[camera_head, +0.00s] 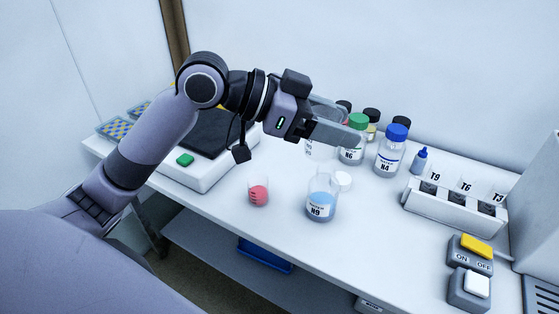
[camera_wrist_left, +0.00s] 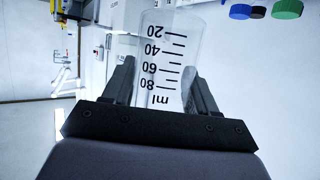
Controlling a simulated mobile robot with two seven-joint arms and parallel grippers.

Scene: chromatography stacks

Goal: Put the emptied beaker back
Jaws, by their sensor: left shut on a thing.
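My left gripper (camera_head: 338,121) is shut on a clear beaker (camera_wrist_left: 163,50) with black ml marks. In the left wrist view the beaker stands between the two fingers (camera_wrist_left: 162,92), its numbers upside down in the picture, and it looks empty. In the head view the gripper hides most of it, above the back of the table. A small beaker with red liquid (camera_head: 258,195) stands on the white table. The bottle N9 (camera_head: 321,208) with blue liquid stands open to its right, a white cap (camera_head: 343,181) behind it. My right gripper is not in view.
Capped bottles N6 (camera_head: 350,156) and N4 (camera_head: 389,158) stand at the back. A rack with vials T9, T6 and T3 (camera_head: 450,218) and an ON/OFF switch box (camera_head: 469,258) are at the right. A white device (camera_head: 200,177) stands at the left. The front middle table is clear.

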